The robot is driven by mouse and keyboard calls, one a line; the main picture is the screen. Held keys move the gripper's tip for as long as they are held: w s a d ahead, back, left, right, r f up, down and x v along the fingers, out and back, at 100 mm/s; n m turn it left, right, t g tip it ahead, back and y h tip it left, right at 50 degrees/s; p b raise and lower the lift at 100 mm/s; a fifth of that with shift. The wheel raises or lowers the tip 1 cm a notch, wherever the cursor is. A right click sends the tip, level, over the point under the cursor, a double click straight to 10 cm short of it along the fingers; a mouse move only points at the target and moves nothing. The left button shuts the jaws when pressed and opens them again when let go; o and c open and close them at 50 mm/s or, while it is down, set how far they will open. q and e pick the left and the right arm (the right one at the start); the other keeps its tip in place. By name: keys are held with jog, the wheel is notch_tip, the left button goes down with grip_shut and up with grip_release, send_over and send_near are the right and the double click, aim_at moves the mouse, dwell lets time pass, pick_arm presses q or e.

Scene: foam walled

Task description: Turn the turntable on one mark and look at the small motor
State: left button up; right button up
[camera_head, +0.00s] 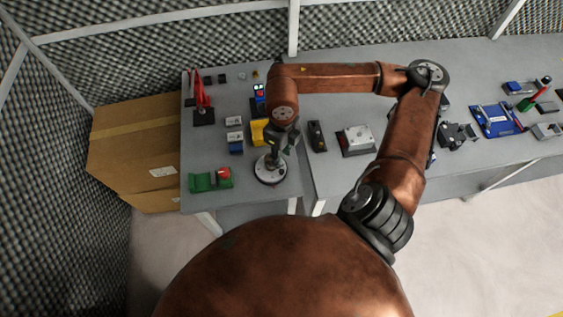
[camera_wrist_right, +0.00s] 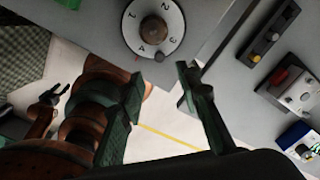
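The turntable (camera_head: 270,169) is a round whitish disc at the front of the left table. The right wrist view shows the turntable (camera_wrist_right: 136,33) with numbers around its face and a small dark knob (camera_wrist_right: 159,56) near its rim. A brown round part (camera_wrist_right: 154,29) stands at its centre; I cannot tell for sure that it is the small motor. My right gripper (camera_head: 277,152) is over the turntable in the head view. In the wrist view my right gripper (camera_wrist_right: 161,73) has its green fingers apart, with nothing between them.
A green block with a red part (camera_head: 210,180) lies left of the turntable. A yellow block (camera_head: 258,132) is behind it. A black switch box (camera_head: 317,136) and a grey box (camera_head: 356,140) stand to the right. A cardboard box (camera_head: 135,150) is beside the table's left edge.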

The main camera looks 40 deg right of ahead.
jog(key=shift+r, duration=1.45)
